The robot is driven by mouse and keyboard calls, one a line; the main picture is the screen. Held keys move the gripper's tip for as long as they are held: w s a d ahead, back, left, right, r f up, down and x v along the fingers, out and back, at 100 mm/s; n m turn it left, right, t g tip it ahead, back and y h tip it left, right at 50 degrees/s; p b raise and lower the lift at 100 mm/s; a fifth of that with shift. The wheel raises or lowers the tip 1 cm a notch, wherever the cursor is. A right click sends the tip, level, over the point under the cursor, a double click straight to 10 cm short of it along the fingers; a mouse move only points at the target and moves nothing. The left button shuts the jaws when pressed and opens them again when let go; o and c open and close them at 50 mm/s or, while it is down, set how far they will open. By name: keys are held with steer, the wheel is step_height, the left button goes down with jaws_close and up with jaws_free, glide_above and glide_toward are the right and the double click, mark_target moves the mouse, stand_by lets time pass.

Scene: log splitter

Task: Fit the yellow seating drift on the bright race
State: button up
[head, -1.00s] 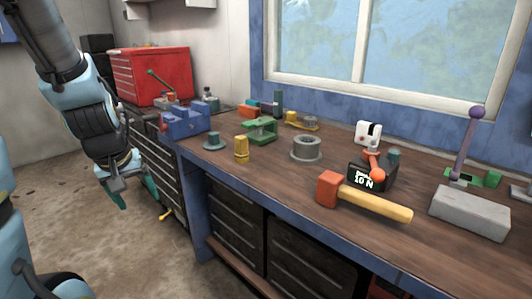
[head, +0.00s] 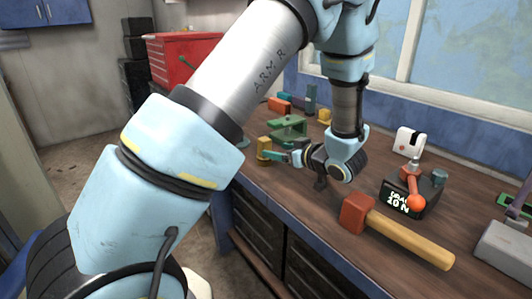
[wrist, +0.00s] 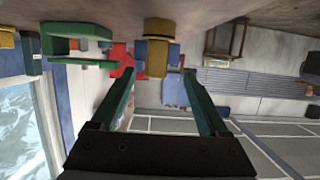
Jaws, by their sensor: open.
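The yellow seating drift (head: 264,148) stands upright near the front left of the workbench. In the wrist view the drift (wrist: 158,50) shows upside down, centred between the two green fingers. My gripper (head: 274,156) reaches low across the bench from the right, its fingertips at the drift. In the wrist view my gripper (wrist: 160,76) has its fingers spread, with no clear contact on the drift. The bright race is not visible now; my wrist covers the area where the grey ring stood.
A green bracket (head: 288,128) stands just behind the drift. An orange-headed mallet (head: 356,213) lies at the front right, beside a black 10 N gauge (head: 405,200). A grey block (head: 505,248) is at far right. The bench's front edge is close to the drift.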

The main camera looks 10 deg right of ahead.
mark_target(268, 145)
steer(key=shift+x, duration=1.05)
steer(key=p+x, duration=0.2)
steer(key=x, duration=0.1)
steer(key=p+x, duration=0.1)
steer(key=shift+w+r, duration=0.3)
steer(key=shift+w, duration=0.2)
steer(key=shift+w+a+f, duration=0.15)
steer(key=shift+w+f, duration=0.1)
steer(key=shift+w, duration=0.15)
jaws_close()
